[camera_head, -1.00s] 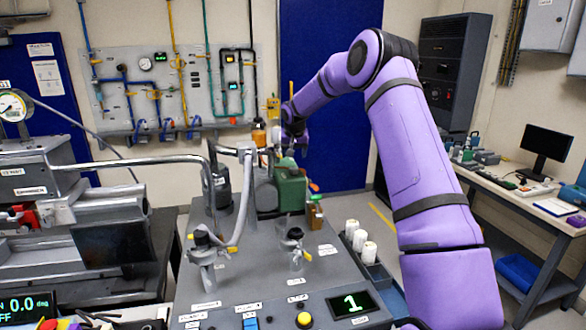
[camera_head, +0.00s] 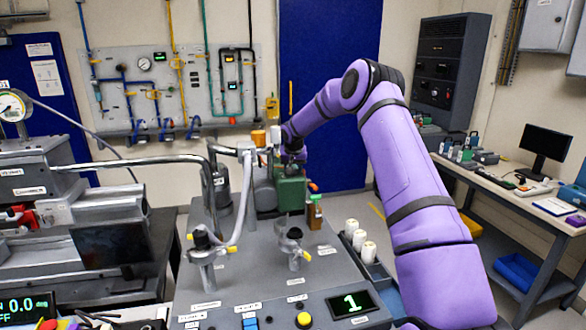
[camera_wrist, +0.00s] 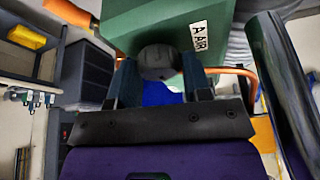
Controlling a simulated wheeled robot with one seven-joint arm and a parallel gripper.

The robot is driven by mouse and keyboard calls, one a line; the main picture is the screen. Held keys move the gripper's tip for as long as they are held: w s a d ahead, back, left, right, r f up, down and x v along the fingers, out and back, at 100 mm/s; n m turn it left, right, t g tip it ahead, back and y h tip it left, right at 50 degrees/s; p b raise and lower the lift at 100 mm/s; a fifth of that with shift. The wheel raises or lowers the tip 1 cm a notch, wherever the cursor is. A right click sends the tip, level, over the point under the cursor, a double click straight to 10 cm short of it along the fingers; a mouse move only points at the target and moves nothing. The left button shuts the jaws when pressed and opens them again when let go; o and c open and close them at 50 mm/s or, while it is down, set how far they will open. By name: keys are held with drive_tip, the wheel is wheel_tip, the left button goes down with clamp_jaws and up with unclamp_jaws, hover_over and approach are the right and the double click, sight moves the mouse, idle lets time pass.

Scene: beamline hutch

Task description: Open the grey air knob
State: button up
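The grey air knob (camera_wrist: 157,62) is a round dark grey knob on the side of a green box (camera_wrist: 140,22) with a white label reading "A AIR" (camera_wrist: 205,43). In the wrist view my gripper (camera_wrist: 159,76) has one finger on each side of the knob. The fingers look apart, with narrow gaps beside the knob; I cannot tell if either touches it. In the head view the green box (camera_head: 290,192) stands at the back of the grey bench, and my gripper (camera_head: 293,158) is at its top. The knob is not distinguishable there.
White spools (camera_head: 360,240) sit in a tray at the bench's right edge. An orange tube (camera_wrist: 240,72) runs beside the box.

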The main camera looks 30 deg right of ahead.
drive_tip(key=c, duration=0.4)
drive_tip(key=shift+c, duration=0.2)
drive_tip(key=shift+n, duration=0.3)
drive_tip(key=n+y, duration=0.1)
drive_tip(key=n, duration=0.1)
drive_tip(key=n+y, duration=0.1)
drive_tip(key=n, duration=0.1)
drive_tip(key=shift+d+n+t, duration=0.1)
drive_tip(key=shift+n+t, duration=0.2)
drive_tip(key=n+y, duration=0.2)
drive_tip(key=n, duration=0.4)
drive_tip(key=n+g+y, duration=0.1)
drive_tip(key=n, duration=0.2)
drive_tip(key=n+g+y, duration=0.1)
drive_tip(key=n, duration=0.2)
drive_tip(key=shift+n, duration=0.3)
drive_tip(key=n+g, duration=0.1)
drive_tip(key=n, duration=0.2)
drive_tip(key=n+g, duration=0.1)
drive_tip(key=n, duration=0.1)
drive_tip(key=shift+n+g, duration=0.3)
drive_tip(key=shift+n, duration=0.4)
